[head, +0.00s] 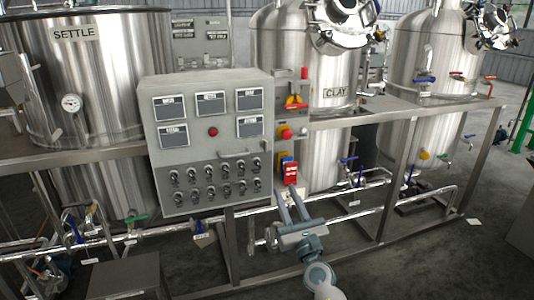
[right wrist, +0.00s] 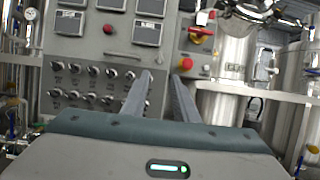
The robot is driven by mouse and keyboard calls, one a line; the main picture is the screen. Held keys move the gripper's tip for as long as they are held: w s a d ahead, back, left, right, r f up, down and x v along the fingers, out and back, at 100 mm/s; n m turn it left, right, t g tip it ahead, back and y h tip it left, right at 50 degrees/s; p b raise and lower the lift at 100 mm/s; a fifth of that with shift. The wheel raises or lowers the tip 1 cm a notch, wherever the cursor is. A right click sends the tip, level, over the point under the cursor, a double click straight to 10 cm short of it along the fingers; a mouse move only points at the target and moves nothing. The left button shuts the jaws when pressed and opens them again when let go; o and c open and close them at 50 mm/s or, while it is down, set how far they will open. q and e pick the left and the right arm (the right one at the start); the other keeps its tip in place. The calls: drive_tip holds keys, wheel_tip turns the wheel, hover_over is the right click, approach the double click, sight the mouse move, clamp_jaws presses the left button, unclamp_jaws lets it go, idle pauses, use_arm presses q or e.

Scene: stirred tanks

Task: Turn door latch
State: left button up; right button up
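A grey control cabinet (head: 205,142) stands in the middle of the head view, its front facing me. A small grey latch-like handle (head: 263,152) seems to sit at the right edge of its front; it is too small to make out well. My right gripper (head: 291,196) is below and to the right of the cabinet in the head view, its two fingers pointing up and away. In the right wrist view the right gripper (right wrist: 160,78) is open, with nothing between its fingers, and the cabinet (right wrist: 105,62) fills the upper left. My left gripper is not in view.
A red-and-yellow rotary switch (head: 295,101) and a red box (head: 291,172) are on the panel right of the cabinet. Steel tanks (head: 85,100) stand behind. A metal frame (head: 395,180) and low pipes (head: 350,205) run across. Bare floor (head: 430,265) is at the lower right.

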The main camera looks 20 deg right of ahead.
sight(266, 147)
drive_tip(key=shift+w, duration=0.1)
drive_tip(key=x, duration=1.7)
drive_tip(key=shift+f, duration=0.15)
drive_tip(key=shift+w, duration=0.2)
drive_tip(key=shift+c, duration=0.7)
